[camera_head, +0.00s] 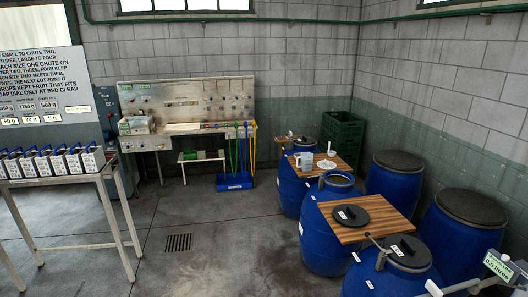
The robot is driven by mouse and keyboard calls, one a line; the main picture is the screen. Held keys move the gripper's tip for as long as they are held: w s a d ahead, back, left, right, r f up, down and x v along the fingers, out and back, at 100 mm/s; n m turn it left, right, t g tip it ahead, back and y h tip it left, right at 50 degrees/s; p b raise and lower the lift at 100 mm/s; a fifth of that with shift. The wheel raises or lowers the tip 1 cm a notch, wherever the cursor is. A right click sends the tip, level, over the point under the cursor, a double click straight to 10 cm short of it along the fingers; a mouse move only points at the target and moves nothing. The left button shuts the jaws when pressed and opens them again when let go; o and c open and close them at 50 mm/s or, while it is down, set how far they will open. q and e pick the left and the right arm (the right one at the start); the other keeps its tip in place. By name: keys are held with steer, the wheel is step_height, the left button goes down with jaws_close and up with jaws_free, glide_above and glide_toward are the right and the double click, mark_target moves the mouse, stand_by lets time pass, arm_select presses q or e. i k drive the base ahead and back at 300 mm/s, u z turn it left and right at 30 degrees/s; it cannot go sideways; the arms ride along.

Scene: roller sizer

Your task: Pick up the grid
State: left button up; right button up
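A small dark slotted grid (178,242) lies flat in the concrete floor, left of the picture's middle. It looks like a drain grate, level with the floor, and nothing covers it. It is the only clearly grid-like thing that I can make out. Neither of my grippers shows in the head view, so their positions relative to the grid are hidden.
A metal table (75,183) with a row of small labelled boxes stands at left. A workbench (185,137) is at the back wall. Blue barrels (325,240) with wooden boards (372,226) fill the right. Green crates (342,137) stand in the corner. The middle floor is clear.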

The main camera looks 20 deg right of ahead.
mark_target(326, 164)
steer(key=z, duration=0.05)
steer(key=i, duration=3.6)
steer(key=z, duration=0.85)
steer(key=i, duration=2.05)
steer(key=z, duration=0.65)
